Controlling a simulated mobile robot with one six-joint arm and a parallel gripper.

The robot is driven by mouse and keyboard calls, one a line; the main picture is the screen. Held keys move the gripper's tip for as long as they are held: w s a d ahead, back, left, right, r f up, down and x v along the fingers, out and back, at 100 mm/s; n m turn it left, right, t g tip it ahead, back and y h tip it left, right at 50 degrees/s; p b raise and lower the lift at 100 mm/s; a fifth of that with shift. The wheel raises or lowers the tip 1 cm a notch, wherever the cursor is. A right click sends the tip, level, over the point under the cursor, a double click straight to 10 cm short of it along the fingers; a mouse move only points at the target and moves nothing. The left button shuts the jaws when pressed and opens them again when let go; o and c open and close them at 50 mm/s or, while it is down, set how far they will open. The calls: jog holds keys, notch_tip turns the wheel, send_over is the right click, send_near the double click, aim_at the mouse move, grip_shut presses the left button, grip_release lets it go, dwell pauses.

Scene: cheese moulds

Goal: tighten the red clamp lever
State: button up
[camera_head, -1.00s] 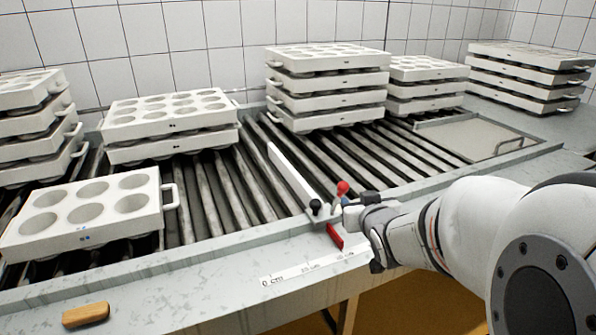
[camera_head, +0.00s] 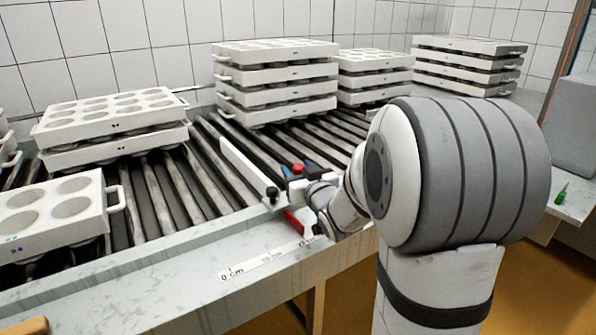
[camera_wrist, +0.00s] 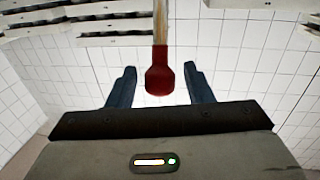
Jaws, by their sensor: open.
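The red clamp lever shows as a red knob (camera_wrist: 160,76) on a pale rod in the wrist view. It also shows as a small red ball (camera_head: 298,168) beside the roller bed in the head view. My gripper (camera_wrist: 160,68) is open. Its two blue fingers stand left and right of the knob, with a visible gap on each side. The head view shows the gripper (camera_head: 299,173) at the red ball, but it partly hides the rod and clamp below. A white stop bar (camera_head: 248,170) with a black knob (camera_head: 272,192) lies to the left.
A red piece (camera_head: 295,222) sits on the front rail, above a centimetre scale (camera_head: 250,268). Stacked white moulds (camera_head: 277,85) stand behind on the rollers. A single mould (camera_head: 62,215) lies at front left. My arm hides the right of the roller bed.

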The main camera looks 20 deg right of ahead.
jog(key=shift+w, duration=0.2)
jog(key=shift+c, duration=0.2)
grip_shut()
